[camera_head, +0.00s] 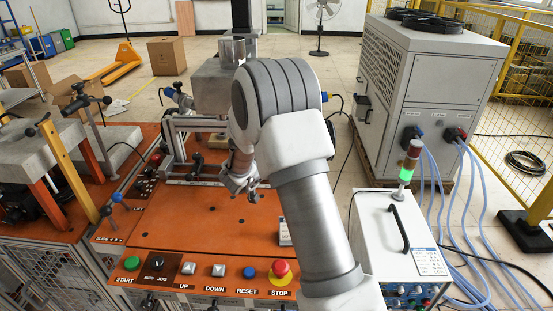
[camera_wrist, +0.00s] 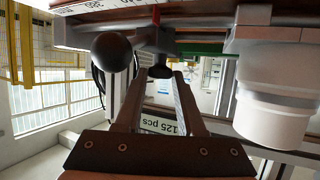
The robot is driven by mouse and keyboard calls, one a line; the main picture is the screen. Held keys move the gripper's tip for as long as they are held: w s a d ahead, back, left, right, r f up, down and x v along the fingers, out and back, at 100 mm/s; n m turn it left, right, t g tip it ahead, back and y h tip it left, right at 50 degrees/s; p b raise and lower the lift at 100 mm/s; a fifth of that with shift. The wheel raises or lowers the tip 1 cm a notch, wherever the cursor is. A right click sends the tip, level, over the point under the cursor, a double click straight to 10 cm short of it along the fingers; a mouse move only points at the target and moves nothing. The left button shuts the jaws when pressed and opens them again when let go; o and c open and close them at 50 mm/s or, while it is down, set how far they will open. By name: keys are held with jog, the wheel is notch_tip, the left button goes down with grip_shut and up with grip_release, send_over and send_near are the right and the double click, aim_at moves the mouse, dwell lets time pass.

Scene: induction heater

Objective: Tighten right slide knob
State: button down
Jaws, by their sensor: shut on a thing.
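In the wrist view, a small black knob (camera_wrist: 160,72) on a dark stem sits between the tips of my gripper (camera_wrist: 161,77). Both fingers close in on it from below in the picture, and they appear shut on it. A larger black ball (camera_wrist: 111,51) stands just left of the fingers, apart from them. In the head view, my gripper (camera_head: 246,190) is above the back right part of the orange table (camera_head: 185,237). The knob in its grip cannot be made out there, as my arm and gripper cover that area.
A button panel with a red stop button (camera_head: 280,269) lines the table's front edge. A white box (camera_head: 385,235) with a green lamp (camera_head: 407,170) stands at right. A metal frame (camera_head: 172,140) stands behind the gripper. The table's middle is mostly clear.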

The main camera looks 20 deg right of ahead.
jog(key=c, duration=0.5)
grip_release()
jog(key=p+v, duration=0.1)
jog(key=v, duration=1.6)
jog(key=shift+s+a+p, duration=0.1)
jog(key=shift+a+p, duration=0.05)
jog(key=shift+p, duration=0.15)
